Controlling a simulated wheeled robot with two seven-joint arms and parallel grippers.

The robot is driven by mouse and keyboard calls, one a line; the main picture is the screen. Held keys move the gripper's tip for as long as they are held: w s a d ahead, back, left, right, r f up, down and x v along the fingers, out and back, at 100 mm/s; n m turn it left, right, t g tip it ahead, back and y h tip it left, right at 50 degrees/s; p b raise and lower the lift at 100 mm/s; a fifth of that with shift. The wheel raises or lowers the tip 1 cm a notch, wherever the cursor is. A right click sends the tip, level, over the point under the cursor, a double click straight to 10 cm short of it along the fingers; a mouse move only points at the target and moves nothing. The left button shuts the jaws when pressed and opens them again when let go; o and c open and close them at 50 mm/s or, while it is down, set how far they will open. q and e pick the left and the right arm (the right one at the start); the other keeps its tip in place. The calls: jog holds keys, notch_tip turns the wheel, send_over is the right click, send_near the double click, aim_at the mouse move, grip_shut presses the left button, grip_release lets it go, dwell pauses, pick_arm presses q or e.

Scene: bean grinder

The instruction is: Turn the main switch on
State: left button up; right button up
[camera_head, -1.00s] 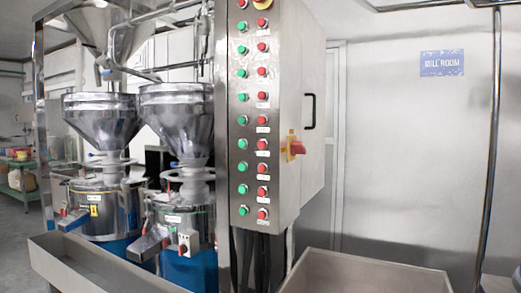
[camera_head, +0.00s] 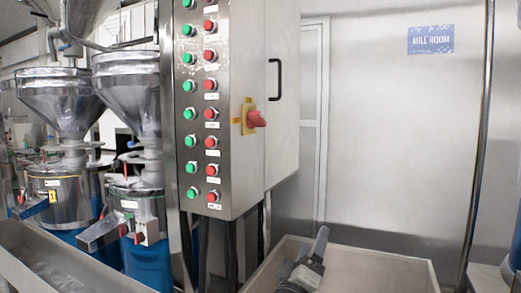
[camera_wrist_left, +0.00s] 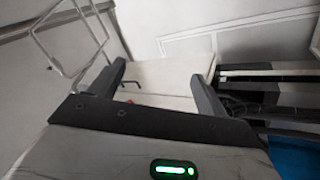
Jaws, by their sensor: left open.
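The main switch (camera_head: 256,119) is a red rotary knob on a yellow plate, on the right side face of the steel control cabinet (camera_head: 270,60). Its on or off position cannot be read. My left gripper (camera_head: 310,262) shows at the bottom of the head view, below and to the right of the switch and apart from it. In the left wrist view its two dark fingers (camera_wrist_left: 157,72) stand wide apart with nothing held between them. The switch cannot be made out clearly in that view. My right gripper is not in view.
The cabinet front carries green buttons (camera_head: 190,114) and red buttons (camera_head: 211,114) in two columns. Steel hoppers (camera_head: 130,85) stand at left. A steel trough (camera_head: 400,272) lies at bottom right. The wall side is open.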

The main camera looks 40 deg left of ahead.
aim_at(260, 122)
pick_arm(q)
jog(key=s+a+r+n+g+y+b, duration=0.1)
jog(key=a+r+n+g+y, duration=0.2)
jog(key=a+r+n+y, duration=0.45)
jog(key=s+a+r+n+g+y+b, duration=0.1)
jog(key=a+r+n+g+y, duration=0.3)
jog(key=r+n+y, duration=0.7)
jog(key=shift+n+t+h, duration=0.4)
jog(key=shift+n+h, duration=0.45)
jog(key=shift+n, duration=0.1)
jog(key=p+x, duration=0.1)
jog(key=x, duration=0.3)
jog(key=p+x, duration=0.1)
jog(key=x, duration=0.3)
jog(key=a+f+p+x, duration=0.1)
jog(key=p+x, duration=0.1)
jog(key=x, duration=0.2)
jog(key=shift+w+d, duration=0.1)
jog(key=shift+w, duration=0.25)
jog(key=shift+w+a+r, duration=0.3)
jog(key=shift+a+r, duration=0.05)
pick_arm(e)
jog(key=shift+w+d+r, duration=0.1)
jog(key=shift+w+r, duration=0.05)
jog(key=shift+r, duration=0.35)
pick_arm(q)
jog(key=c, duration=1)
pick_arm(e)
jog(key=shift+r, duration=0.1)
